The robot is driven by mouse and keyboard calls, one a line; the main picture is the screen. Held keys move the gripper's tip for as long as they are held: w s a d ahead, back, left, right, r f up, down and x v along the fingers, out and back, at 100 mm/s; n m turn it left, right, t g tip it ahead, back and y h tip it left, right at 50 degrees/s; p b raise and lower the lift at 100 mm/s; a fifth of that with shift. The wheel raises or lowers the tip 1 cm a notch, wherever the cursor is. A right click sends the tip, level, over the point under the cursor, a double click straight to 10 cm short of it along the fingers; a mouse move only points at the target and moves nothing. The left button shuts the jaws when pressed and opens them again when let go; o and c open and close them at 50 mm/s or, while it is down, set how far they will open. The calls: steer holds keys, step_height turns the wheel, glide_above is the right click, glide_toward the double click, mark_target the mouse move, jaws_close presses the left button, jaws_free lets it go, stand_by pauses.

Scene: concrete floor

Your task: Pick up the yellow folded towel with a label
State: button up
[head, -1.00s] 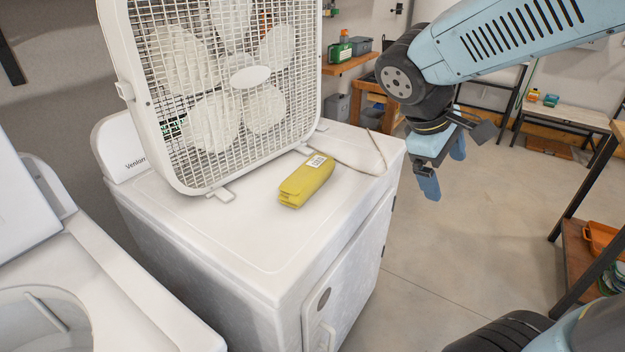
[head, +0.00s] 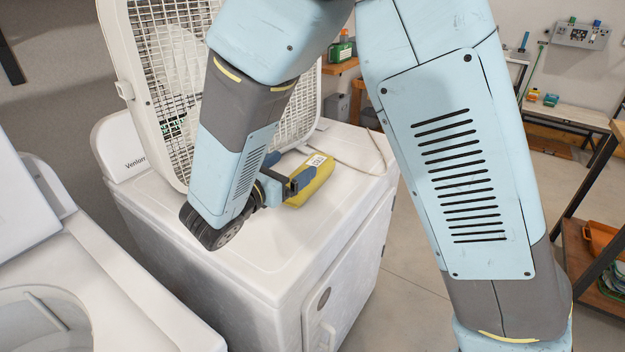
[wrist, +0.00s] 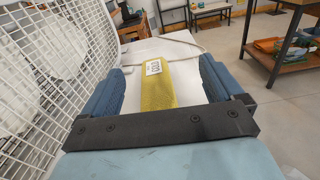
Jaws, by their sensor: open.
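The yellow folded towel (head: 312,184) lies on top of the white machine (head: 262,258), with a white barcode label facing up near its far end. The towel also shows in the wrist view (wrist: 157,88), lengthwise between my two blue fingers. My gripper (wrist: 164,85) is open, with a finger on each side of the towel and gaps visible on both sides. In the head view my gripper (head: 288,180) is low over the machine top at the towel's near end, and my arm hides part of the towel. I cannot tell whether the fingers touch the machine top.
A white box fan (head: 140,90) stands on the machine just left of my gripper, its grille close in the wrist view (wrist: 50,65). A white cord (head: 375,148) lies beyond the towel. An open-lidded white machine (head: 100,285) stands at left.

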steer(key=shift+n+t+y, duration=0.4)
steer(key=shift+n+t, duration=0.1)
steer(key=shift+n, duration=0.2)
steer(key=f, duration=0.2)
steer(key=a+f, duration=0.1)
steer(key=f, duration=0.2)
steer(key=a+f, duration=0.1)
steer(key=f, duration=0.2)
steer(key=shift+s+a+f, duration=0.2)
steer(key=shift+s+f, duration=0.05)
steer(key=shift+s, duration=0.05)
steer(key=shift+w+d+f, duration=0.1)
steer(key=shift+w+f, duration=0.05)
steer(key=shift+f, duration=0.05)
steer(key=shift+x, duration=3.6)
steer(key=shift+c, duration=0.2)
steer(key=shift+r, duration=0.1)
steer(key=c, duration=1.1)
steer(key=shift+r, duration=0.1)
